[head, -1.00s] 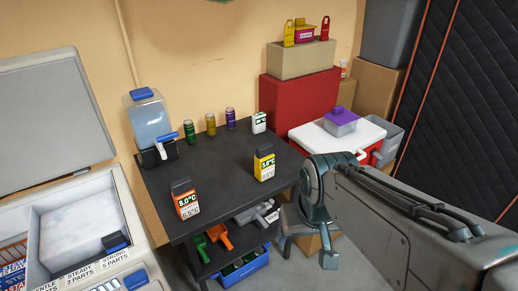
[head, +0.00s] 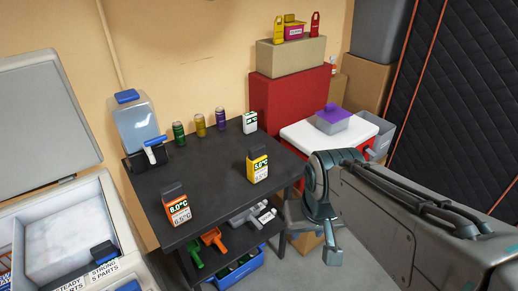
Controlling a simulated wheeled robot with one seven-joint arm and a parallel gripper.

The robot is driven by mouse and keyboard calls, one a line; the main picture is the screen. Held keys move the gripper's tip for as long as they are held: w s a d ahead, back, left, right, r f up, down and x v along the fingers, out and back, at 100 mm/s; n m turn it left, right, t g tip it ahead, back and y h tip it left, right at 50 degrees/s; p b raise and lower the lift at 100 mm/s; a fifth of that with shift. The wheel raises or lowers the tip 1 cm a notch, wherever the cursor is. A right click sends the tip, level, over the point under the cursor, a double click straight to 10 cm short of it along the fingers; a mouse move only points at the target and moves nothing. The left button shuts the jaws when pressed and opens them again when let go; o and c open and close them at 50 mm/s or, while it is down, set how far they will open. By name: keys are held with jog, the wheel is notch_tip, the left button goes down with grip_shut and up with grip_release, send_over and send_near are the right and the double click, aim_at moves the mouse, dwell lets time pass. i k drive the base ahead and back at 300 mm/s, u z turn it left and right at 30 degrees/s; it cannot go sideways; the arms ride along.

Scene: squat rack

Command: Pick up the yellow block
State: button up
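The yellow block (head: 258,166) is a small upright box with a dark top and a white label reading about 5.0°C. It stands on the black table (head: 207,168), near the right part of its front. My gripper (head: 312,250) is at the end of my arm, to the right of the table and apart from the block. One finger hangs down in view; the other is unclear, so its opening cannot be judged. Nothing is seen held in it.
An orange block (head: 177,207) and a white block (head: 249,123) also stand on the table. Several cans (head: 200,125) and a drink dispenser (head: 139,127) are at the back. A white-lidded red cooler (head: 298,134) is at right, an open ice chest (head: 72,238) at left.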

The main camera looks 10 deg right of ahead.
aim_at(257, 161)
jog(key=z, duration=0.2)
jog(key=i, duration=1.05)
jog(key=u, duration=0.55)
